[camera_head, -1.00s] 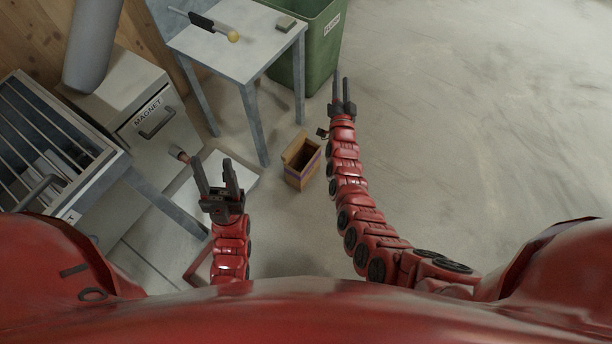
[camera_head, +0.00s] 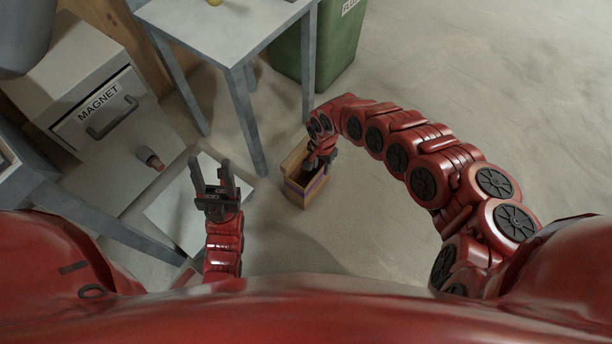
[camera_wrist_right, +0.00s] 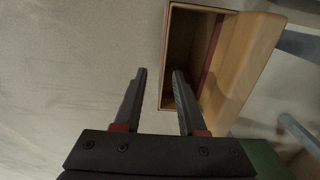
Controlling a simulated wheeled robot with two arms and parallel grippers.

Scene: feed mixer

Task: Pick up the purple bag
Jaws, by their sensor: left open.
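The purple bag (camera_head: 308,194) is a brown, open-topped, box-like bag with a purple band. It stands upright on the floor. In the right wrist view the bag (camera_wrist_right: 245,55) shows its dark opening and tan side. My right gripper (camera_wrist_right: 159,73) is open at its rim. One fingertip is over the opening and the other is outside the near edge; I cannot tell whether they touch it. In the head view my right arm partly covers the bag's top. My left gripper (camera_head: 211,162) is open and empty, left of the bag.
A grey table (camera_head: 225,35) stands just behind the bag, its leg close by. A green bin (camera_head: 335,50) is behind on the right. A drawer cabinet labelled MAGNET (camera_head: 100,110) is at left. Open floor (camera_head: 480,90) lies to the right.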

